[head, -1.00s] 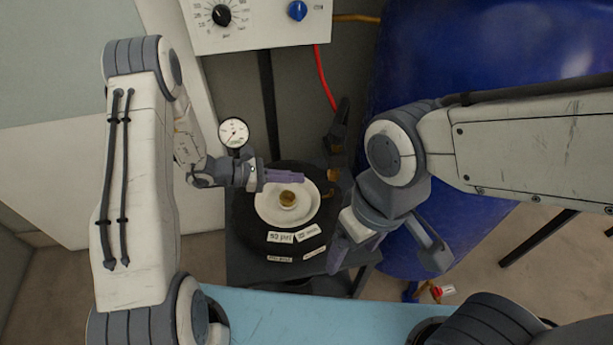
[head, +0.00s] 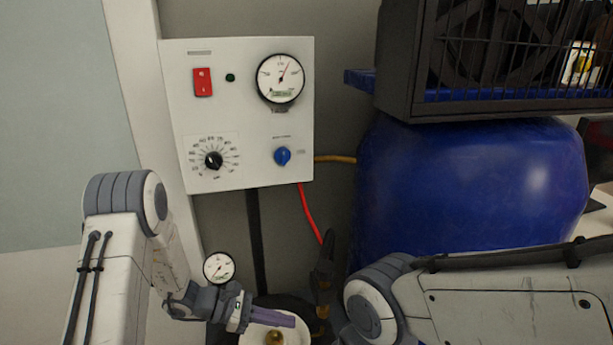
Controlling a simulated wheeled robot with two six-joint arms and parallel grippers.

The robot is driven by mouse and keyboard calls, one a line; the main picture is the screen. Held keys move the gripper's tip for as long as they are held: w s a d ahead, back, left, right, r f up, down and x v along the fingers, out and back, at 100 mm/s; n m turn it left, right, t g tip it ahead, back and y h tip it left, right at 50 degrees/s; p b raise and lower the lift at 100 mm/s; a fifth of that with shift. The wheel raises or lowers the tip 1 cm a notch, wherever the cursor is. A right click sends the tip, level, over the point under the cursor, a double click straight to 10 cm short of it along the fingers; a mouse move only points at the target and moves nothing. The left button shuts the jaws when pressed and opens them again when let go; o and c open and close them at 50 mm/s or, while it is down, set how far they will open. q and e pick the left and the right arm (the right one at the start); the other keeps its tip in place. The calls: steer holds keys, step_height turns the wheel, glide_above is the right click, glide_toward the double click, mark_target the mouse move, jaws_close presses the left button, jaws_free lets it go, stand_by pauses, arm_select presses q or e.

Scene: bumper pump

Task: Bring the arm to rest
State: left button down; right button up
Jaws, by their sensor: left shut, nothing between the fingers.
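My left gripper (head: 272,317) is at the bottom centre of the head view. Its purple-grey fingers are shut with nothing between them, pointing right above a white round plate (head: 262,341) with a brass-coloured knob (head: 275,337) at its middle. The left arm (head: 125,245) comes up from the lower left and bends over to the gripper. The right arm (head: 460,300) reaches in from the right; its gripper is below the frame. A small round gauge (head: 218,267) stands just behind the left gripper.
A white control panel (head: 245,165) on the wall carries a large gauge (head: 281,79), a red switch (head: 203,82), a black dial (head: 213,160) and a blue knob (head: 282,156). A red hose (head: 309,213) hangs below it. A blue tank (head: 470,185) stands right, under a black cage (head: 480,60).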

arm_select(q)
steer(key=s+d+r+m+g+y, duration=0.35)
steer(key=s+m, duration=0.25)
steer(key=s, duration=0.2)
steer(key=s+d+r+m+g+y, duration=0.3)
steer(key=s+r+m, duration=0.2)
steer(key=s+m, duration=0.2)
steer(key=s+a+r+m+t+y, duration=0.4)
steer(key=s+m, duration=0.4)
steer(key=m, duration=0.4)
steer(key=shift+s+a+r+t+y, duration=0.25)
steer(key=shift+a+r+t+y, duration=0.1)
steer(key=shift+r+t+y, duration=0.5)
steer(key=shift+f, duration=0.15)
